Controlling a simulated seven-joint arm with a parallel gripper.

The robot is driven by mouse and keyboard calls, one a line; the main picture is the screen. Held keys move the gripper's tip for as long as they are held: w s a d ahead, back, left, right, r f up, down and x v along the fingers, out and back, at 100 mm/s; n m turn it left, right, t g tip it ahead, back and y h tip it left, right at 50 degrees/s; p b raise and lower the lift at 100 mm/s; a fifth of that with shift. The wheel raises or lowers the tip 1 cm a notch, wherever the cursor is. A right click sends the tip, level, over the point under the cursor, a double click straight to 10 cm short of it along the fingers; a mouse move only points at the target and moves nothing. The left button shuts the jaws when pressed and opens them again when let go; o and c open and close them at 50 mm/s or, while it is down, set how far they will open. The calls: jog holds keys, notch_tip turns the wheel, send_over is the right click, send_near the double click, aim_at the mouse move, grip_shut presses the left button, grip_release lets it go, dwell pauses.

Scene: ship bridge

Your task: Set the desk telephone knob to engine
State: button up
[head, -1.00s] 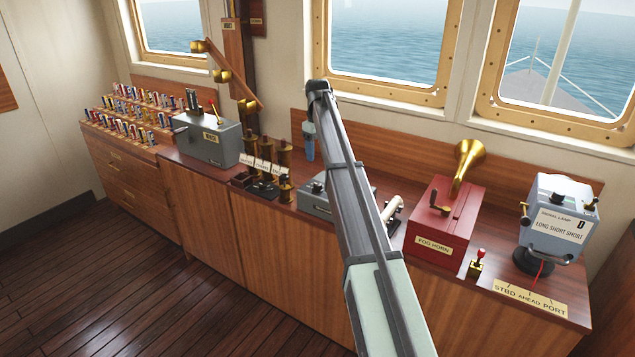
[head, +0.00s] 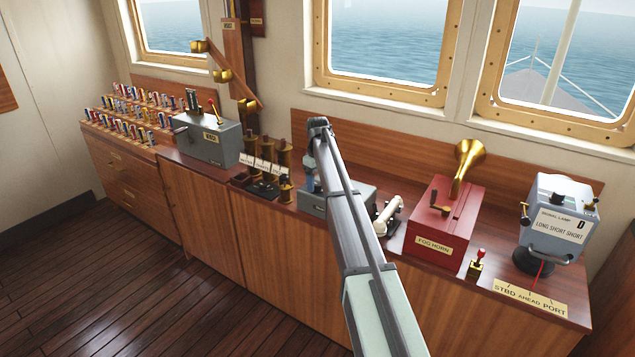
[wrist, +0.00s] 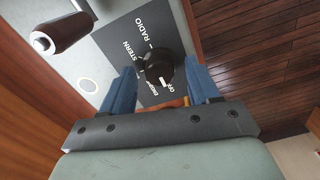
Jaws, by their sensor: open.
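The desk telephone is a grey box (head: 313,203) on the counter in the head view, partly hidden by my arm. In the wrist view its dark label plate (wrist: 118,36) carries a round black knob (wrist: 158,62) and the words RADIO, STERN, OFF and a partly covered one that seems to be ENGINE. A white mark on the knob faces the lower side, near OFF; its exact setting is hard to tell. My gripper (wrist: 161,72) is open, its two blue fingers on either side of the knob. Whether they touch it cannot be told.
A crank handle (wrist: 72,32) stands out near the plate in the wrist view. In the head view, a cream handset (head: 389,214) lies right of my arm, then the red fog horn (head: 440,222). Small brass items (head: 284,158) stand to the left.

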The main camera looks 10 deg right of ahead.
jog(key=c, duration=1)
jog(key=shift+c, duration=0.2)
jog(key=m, duration=0.4)
jog(key=shift+m, duration=2.3)
jog(key=o, duration=1)
